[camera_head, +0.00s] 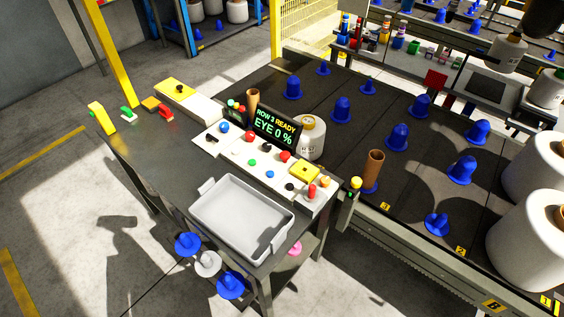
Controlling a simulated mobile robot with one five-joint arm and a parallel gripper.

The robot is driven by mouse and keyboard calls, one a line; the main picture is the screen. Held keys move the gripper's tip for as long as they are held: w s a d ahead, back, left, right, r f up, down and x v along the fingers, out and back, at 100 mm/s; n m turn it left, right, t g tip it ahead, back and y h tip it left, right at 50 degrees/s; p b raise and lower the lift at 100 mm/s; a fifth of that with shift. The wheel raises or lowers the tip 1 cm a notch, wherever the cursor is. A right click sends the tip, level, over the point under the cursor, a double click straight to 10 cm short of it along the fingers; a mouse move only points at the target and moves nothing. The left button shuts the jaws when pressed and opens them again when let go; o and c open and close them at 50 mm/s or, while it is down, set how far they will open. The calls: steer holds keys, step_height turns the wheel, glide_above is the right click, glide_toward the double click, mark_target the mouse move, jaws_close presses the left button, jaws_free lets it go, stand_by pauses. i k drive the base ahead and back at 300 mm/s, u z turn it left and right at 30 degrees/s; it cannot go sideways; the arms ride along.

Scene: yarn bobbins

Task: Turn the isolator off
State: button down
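The control panel (262,158) is a pale sloped console on the dark table, with several coloured buttons and knobs. Two parts look like a rotary isolator, and I cannot tell which one it is. One is a yellow plate with a dark knob (304,172) at the panel's right end. The other is a yellow plate with a small dark knob (180,89) on a pale box at the table's back left. Their knob positions are too small to read. A display (276,127) above the panel reads "ROW 3 READY EYE 0 %". My gripper is not recognisable in this view.
An empty grey tray (242,215) lies in front of the panel. Yellow, green (129,114) and red handled items stand at the table's left end. A red-topped post (311,192) stands beside the right yellow plate. Blue bobbin holders and white yarn cones (530,240) fill the right.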

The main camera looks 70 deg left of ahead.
mark_target(249, 136)
steer(key=u, duration=2.45)
steer(key=k, duration=0.9)
steer(key=u, duration=0.6)
steer(key=i, duration=0.95)
steer(key=u, duration=0.1)
